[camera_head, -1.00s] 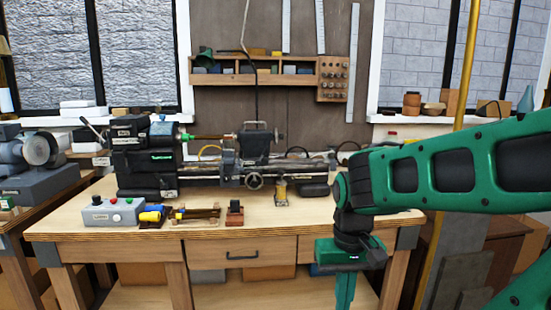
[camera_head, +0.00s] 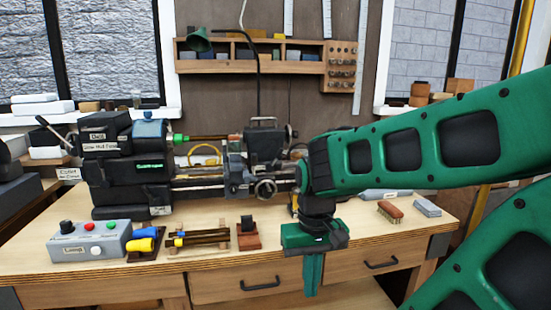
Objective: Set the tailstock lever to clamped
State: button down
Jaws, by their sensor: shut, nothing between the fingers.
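A small dark metal lathe (camera_head: 125,165) stands along the back of the wooden bench. A black block (camera_head: 264,148) with a handle on top and a small wheel at its right side sits on the lathe's right part. It looks like the tailstock, but I cannot pick out its clamp lever or read its setting. My arm covers the lathe bed's right end. My gripper (camera_head: 312,275) points down in front of the bench's drawers, nearer to me than the lathe and well apart from it. Its fingers are together and hold nothing.
A grey control box (camera_head: 90,241), yellow-handled tools (camera_head: 145,240), a wooden rack (camera_head: 200,238) and a brown block (camera_head: 247,234) line the bench front. A brush (camera_head: 390,211) and a grey block (camera_head: 427,208) lie at right. A shelf (camera_head: 255,66) hangs behind.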

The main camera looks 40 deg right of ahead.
jog(key=shift+w+a, duration=0.25)
jog(key=shift+w, duration=0.2)
jog(key=w+d+m+t, duration=0.3)
jog(key=w+m+t, duration=0.15)
jog(key=w, duration=0.75)
jog(key=w+d+m+t, duration=0.3)
jog(key=w+t, duration=0.3)
jog(key=w, duration=0.6)
jog(key=d+r+m+t+h, duration=0.2)
jog(key=d+r+m+h, duration=0.2)
jog(key=d+m, duration=0.4)
jog(key=d+r+m+t+h, duration=0.3)
jog(key=d+r+m+h, duration=0.2)
jog(key=d, duration=0.7)
jog(key=r+m, duration=0.2)
jog(key=m, duration=0.1)
jog(key=shift+s+d+t, duration=0.25)
jog(key=shift+s+t, duration=0.1)
